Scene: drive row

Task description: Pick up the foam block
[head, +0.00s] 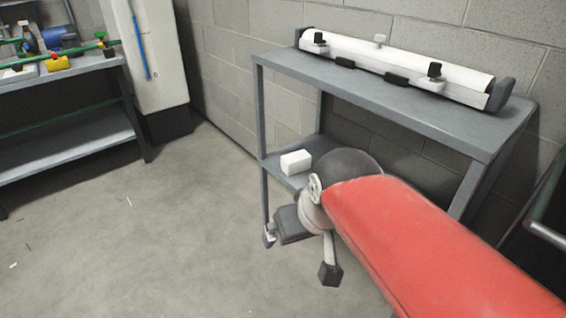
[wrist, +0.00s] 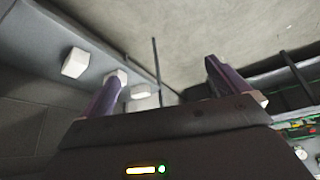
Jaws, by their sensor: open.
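The foam block is a small white block (head: 296,161) resting on the lower shelf of the grey bench, near its left end. In the wrist view a white block (wrist: 75,62) sits on a grey surface at the upper left, outside the fingers; it looks like the same block. My gripper (head: 300,255) is open and empty, below and in front of the shelf in the head view. In the wrist view its two purple fingers (wrist: 165,70) stand wide apart with mostly floor between them. My red arm hides the right part of the lower shelf.
The grey bench (head: 400,108) has a top above the shelf, carrying a long white roll (head: 395,62) with dark clamps. Its left leg (head: 262,150) stands near the block. A cinder-block wall is behind. Another workbench (head: 70,140) stands at left. The floor between is mostly clear.

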